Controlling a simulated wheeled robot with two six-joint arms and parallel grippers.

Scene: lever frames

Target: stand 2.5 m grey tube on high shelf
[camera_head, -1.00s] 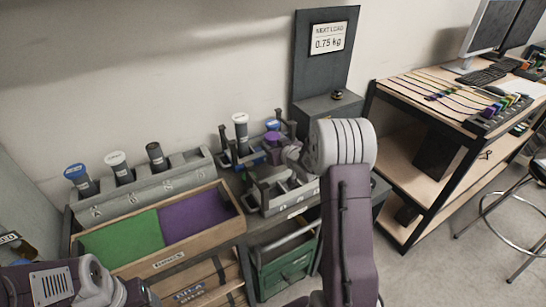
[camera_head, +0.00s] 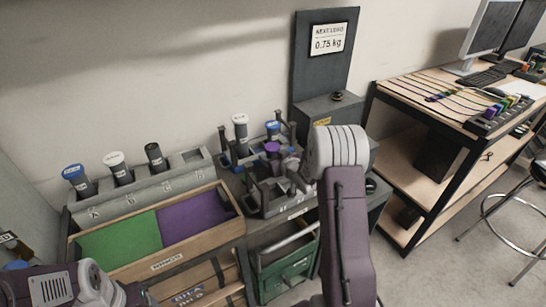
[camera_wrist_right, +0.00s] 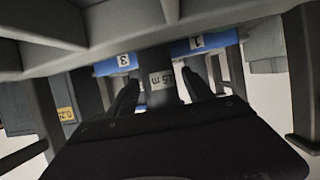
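A dark grey tube with a purple cap (camera_head: 272,147) stands roughly upright at the rack. In the right wrist view its label (camera_wrist_right: 161,80) is partly cut off and ends in "5 m". My right gripper (camera_wrist_right: 160,92) has a finger on each side of the tube and looks shut on it. In the head view the right gripper (camera_head: 288,168) is partly hidden by my wrist. The shelf's blue strip (camera_wrist_right: 200,43) shows numbers 1 and 3, and the tube covers the part between them. The tube's foot is hidden. My left arm shows at bottom left, its fingertips out of view.
A white-capped tube (camera_head: 240,128) and a blue-capped tube (camera_head: 273,128) stand close by. Several tubes stand in the grey block (camera_head: 150,190) at left. A wooden tray (camera_head: 190,245) with green and purple areas lies in front. A dark scale (camera_head: 325,112) stands behind right.

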